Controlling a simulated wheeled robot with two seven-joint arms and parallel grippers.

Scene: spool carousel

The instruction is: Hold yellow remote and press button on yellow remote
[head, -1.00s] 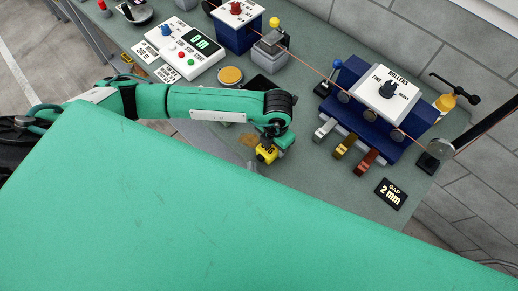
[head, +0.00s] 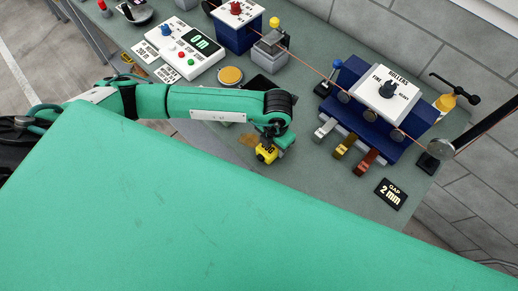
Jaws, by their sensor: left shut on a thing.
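The yellow remote (head: 266,155) is a small yellow block with dark parts on top, near the front edge of the workbench. My left gripper (head: 270,146) points down from the end of the green left arm and is shut on the yellow remote. The fingers and part of the remote are hidden by the wrist, and its button cannot be made out. My right gripper is not in view.
My large green body part covers the foreground.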

